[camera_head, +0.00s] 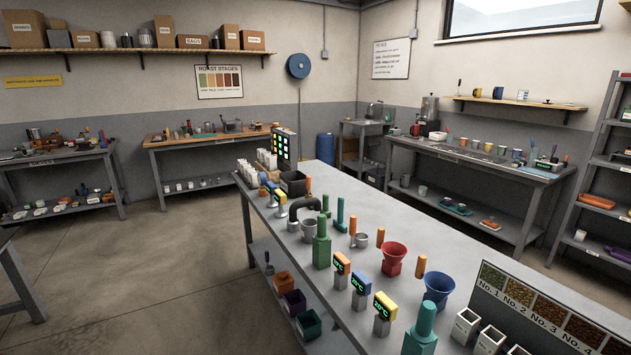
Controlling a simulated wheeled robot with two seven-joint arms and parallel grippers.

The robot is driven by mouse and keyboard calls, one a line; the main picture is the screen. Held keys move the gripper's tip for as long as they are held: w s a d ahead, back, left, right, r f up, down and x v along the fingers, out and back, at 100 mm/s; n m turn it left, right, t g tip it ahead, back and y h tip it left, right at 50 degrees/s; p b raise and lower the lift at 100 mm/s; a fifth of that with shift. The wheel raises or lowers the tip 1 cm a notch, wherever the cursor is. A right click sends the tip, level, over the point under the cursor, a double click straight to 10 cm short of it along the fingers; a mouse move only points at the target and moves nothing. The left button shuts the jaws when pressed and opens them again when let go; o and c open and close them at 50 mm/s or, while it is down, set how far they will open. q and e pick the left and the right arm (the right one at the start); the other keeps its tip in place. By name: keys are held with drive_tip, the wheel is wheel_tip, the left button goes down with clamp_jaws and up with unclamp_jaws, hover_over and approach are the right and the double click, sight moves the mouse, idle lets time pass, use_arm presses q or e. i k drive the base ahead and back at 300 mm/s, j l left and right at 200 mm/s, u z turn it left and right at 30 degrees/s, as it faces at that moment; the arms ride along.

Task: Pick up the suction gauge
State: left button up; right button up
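Three small meters with lit green displays stand in a row along the left edge of the long middle table (452,245): one with an orange top (342,263), one with a blue top (361,285) and one with a yellow top (384,306). Smaller gauge-like pieces stand farther back, one with an orange-brown top (280,197). I cannot tell which of these is the suction gauge; no label naming it is readable. Neither of my grippers is in view.
Close to the meters stand a green bottle-shaped piece (322,245), a teal one (421,330), a red funnel cup (392,257) and a blue one (437,288). White bins (466,325) and a sample board (545,308) fill the near right. The table's far right middle is clear.

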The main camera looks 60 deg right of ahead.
sight(262, 179)
drive_tip(key=z, duration=2)
drive_tip(key=i+j+z, duration=0.4)
drive_tip(key=j, duration=0.15)
drive_tip(key=i+j+z, duration=0.3)
drive_tip(key=j+z, duration=0.15)
drive_tip(key=j, duration=0.2)
drive_tip(key=i+j+z, duration=0.2)
drive_tip(key=j, duration=0.15)
drive_tip(key=k, duration=0.1)
